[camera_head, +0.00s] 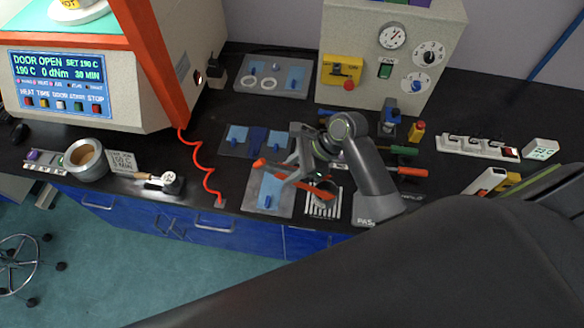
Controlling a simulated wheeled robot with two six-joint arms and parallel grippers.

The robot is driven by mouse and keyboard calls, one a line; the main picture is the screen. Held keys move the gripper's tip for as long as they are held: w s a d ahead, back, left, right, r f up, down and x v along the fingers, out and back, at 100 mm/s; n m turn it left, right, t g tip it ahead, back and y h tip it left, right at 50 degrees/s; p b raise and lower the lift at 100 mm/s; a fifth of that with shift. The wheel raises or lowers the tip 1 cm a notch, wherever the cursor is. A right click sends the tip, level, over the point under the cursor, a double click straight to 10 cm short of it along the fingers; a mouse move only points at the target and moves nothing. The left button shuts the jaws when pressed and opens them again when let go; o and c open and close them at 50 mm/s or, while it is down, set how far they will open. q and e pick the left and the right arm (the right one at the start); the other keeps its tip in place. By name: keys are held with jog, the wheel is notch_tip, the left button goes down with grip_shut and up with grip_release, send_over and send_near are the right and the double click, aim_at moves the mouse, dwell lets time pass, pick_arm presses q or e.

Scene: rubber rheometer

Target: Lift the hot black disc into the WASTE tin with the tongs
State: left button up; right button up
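My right gripper (293,165) is low over the bench front, right of centre. A tool with orange parts (319,187), likely the tongs, shows at the gripper. The arm partly covers it, and I cannot tell whether the fingers are closed on it. Another open metal tin (86,160) stands at the left bench edge. I cannot make out the black disc. My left gripper is not in view.
The rheometer (85,80) stands at left; its screen reads DOOR OPEN, 190 C. A red coiled cord (203,165) runs down to the bench. A grey control box (390,55) stands behind. Blue-topped trays (255,140), screwdrivers (410,171) and a power strip (475,147) crowd the bench.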

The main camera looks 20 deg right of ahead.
notch_tip(320, 180, up, 10)
dwell(0.6)
